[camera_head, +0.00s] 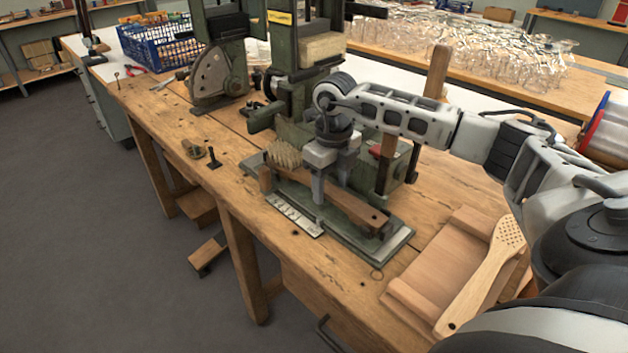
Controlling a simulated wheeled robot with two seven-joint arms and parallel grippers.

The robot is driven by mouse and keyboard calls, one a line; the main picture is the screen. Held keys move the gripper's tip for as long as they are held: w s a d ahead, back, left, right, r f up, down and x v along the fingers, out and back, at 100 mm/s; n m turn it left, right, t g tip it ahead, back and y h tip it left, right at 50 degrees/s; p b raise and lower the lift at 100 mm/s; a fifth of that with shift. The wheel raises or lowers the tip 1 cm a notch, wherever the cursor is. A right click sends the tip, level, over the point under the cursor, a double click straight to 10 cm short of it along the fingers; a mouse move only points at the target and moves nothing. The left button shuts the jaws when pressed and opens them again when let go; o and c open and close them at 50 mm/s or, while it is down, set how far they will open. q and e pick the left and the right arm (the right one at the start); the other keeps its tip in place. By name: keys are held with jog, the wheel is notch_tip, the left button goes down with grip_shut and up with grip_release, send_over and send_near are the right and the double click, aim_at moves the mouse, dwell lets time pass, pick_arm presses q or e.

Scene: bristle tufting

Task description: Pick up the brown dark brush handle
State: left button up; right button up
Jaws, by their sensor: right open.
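The brown dark brush handle (357,208) is a long wooden bar lying across the base of the green tufting machine (297,70). Its right end reaches a dark clamp-like part, and its left part is partly hidden behind my gripper. My right gripper (332,182) points down over the handle, with one finger on the near side and the other toward the far side. Its jaws are open; I cannot tell whether a finger touches the wood. My left gripper is not in view.
A pale perforated wooden handle (484,272) lies on a wooden tray (430,258) at the bench's front right. Bristles (285,152) and a metal ruler (293,214) are beside my gripper. The bench front is mostly clear.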

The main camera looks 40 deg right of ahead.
jog(key=c, duration=1.1)
jog(key=shift+r, duration=0.15)
